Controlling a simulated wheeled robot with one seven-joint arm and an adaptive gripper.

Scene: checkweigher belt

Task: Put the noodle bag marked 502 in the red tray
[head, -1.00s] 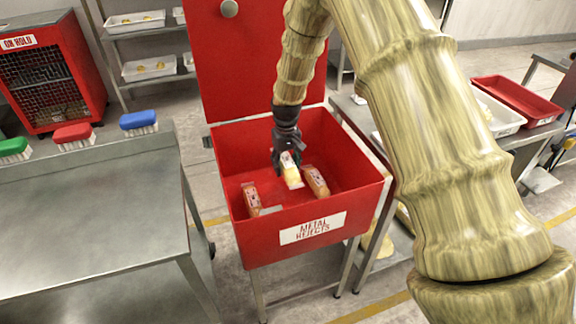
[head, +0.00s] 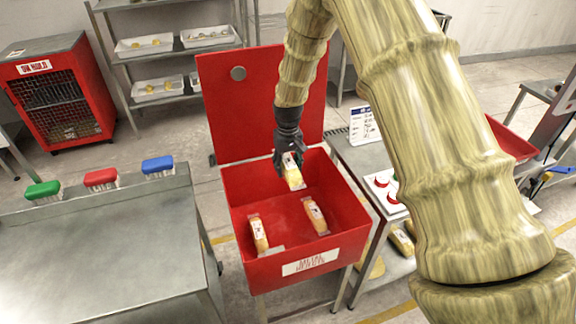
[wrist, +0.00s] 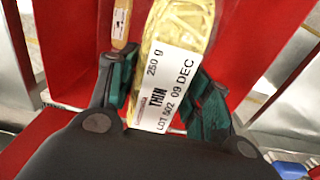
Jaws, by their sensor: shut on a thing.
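My gripper (head: 290,162) is shut on a noodle bag (head: 294,178) over the back part of the open red metal rejects bin (head: 240,277). In the wrist view the held noodle bag (wrist: 180,32) lies between the fingers (wrist: 163,92), its white label reading 250 g, THIN, LOT 502, 09 DEC. The bag is yellow and hangs tilted in the head view. The red tray (head: 512,140) is at the right on a bench, mostly hidden behind my arm.
Two other bags lie in the bin, one at left (head: 259,235) and one at right (head: 315,216). The raised bin lid (head: 232,110) stands behind my gripper. A bench with red buttons (head: 393,197) is to the right, a steel table (head: 100,250) to the left.

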